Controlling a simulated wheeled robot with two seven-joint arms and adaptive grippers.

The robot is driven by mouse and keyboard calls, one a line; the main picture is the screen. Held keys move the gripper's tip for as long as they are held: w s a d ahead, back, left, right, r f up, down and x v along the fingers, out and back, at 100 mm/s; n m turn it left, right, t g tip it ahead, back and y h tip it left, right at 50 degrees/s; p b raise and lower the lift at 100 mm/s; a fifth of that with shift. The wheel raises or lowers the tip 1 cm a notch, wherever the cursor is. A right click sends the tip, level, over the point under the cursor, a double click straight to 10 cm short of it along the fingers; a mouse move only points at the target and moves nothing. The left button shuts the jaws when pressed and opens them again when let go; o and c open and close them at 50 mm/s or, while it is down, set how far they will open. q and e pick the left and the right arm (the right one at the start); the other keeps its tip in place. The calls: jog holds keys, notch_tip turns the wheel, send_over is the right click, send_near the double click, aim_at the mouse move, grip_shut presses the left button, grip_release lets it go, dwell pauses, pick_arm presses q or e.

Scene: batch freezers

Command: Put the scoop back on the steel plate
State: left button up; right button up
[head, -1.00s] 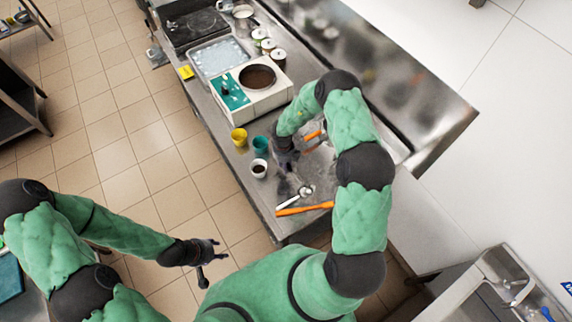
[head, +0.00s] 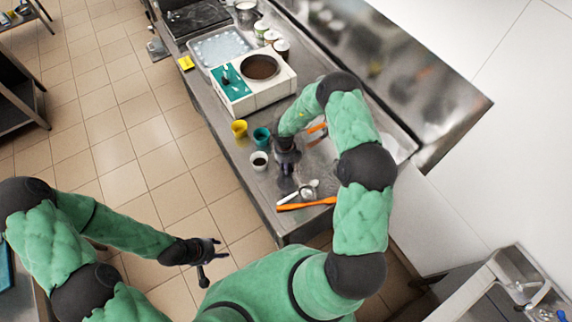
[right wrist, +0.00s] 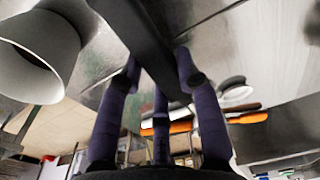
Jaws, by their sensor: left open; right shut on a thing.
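My right gripper (head: 287,180) is above the steel counter, just right of the white cup (head: 259,161). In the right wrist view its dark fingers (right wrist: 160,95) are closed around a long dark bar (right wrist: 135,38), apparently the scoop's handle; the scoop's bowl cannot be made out. A shiny steel plate (head: 318,154) seems to lie to the right of this gripper, partly hidden by my right arm. My left gripper (head: 211,260) is open and empty, over the tiled floor left of my body.
A white-handled spoon-like tool (head: 310,189) and an orange spatula (head: 306,204) lie near the counter's front edge. A yellow cup (head: 239,128) and a teal cup (head: 262,136) stand left of the right gripper. The white batch freezer (head: 272,95) is behind them.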

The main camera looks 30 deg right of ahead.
jog(key=shift+f, duration=0.25)
dwell(0.4)
jog(key=o, duration=1.2)
jog(key=shift+o, duration=0.2)
notch_tip(320, 180, up, 12)
jog(key=shift+w, duration=0.3)
